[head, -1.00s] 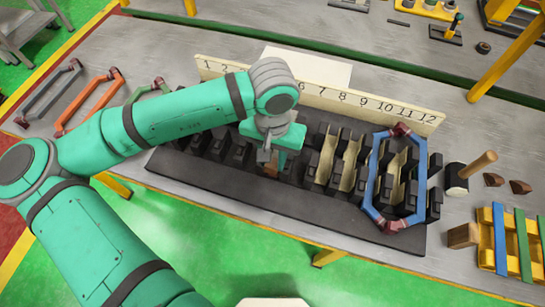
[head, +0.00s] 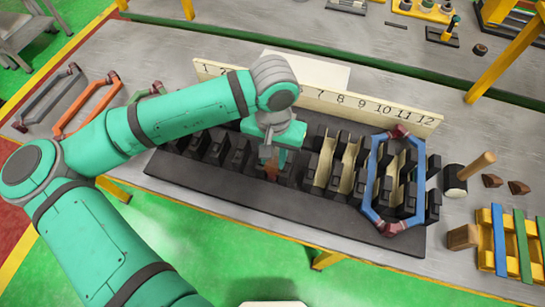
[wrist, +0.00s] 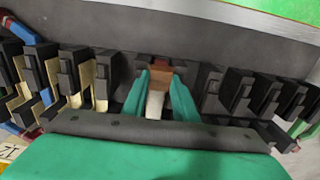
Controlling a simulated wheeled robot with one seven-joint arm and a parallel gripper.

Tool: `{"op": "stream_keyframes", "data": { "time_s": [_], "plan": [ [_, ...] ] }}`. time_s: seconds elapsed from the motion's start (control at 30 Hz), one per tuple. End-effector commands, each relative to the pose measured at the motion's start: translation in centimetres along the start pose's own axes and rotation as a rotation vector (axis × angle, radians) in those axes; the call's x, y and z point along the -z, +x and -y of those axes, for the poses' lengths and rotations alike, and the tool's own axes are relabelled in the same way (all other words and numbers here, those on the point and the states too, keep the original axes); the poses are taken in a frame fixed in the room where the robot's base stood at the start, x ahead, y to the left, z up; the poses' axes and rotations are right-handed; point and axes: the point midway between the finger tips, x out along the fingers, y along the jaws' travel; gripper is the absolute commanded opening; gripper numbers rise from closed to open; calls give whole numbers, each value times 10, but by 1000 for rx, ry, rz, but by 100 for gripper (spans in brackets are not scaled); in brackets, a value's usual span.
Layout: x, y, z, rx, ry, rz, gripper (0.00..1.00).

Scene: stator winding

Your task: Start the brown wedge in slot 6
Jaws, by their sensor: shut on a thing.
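My gripper (head: 270,162) is over the middle of the dark stator block (head: 290,220), pointing down among the black teeth. In the wrist view its two green fingers (wrist: 160,98) are shut on the brown wedge (wrist: 158,78), whose end sticks out past the fingertips. The wedge also shows as a small reddish-brown piece under the fingers in the head view (head: 271,174). A pale strip (wrist: 155,104) lies between the fingers. The wedge is at a gap between teeth, left of the cream-lined slots. The number 6 is hidden behind my arm, and how deep the wedge sits cannot be told.
A blue coil (head: 372,180) spans the slots at the right. A number board (head: 420,116) stands along the back of the block. Orange and grey coils lie left.

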Motion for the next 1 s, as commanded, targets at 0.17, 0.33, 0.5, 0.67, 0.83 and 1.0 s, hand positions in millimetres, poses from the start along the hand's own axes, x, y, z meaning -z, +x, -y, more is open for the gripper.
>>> {"op": "stream_keyframes", "data": {
  "time_s": [0.17,0.33,0.5,0.67,0.83,1.0],
  "plan": [
    [1,0,0,0,-1,-1,48],
    [1,0,0,0,0,-1,48],
    [1,-3,0,0,0,-2,48],
    [2,-21,0,1,0,-3,48],
    [2,-54,0,1,0,-5,48],
    [2,-83,0,1,0,-3,48]
  ]
}}
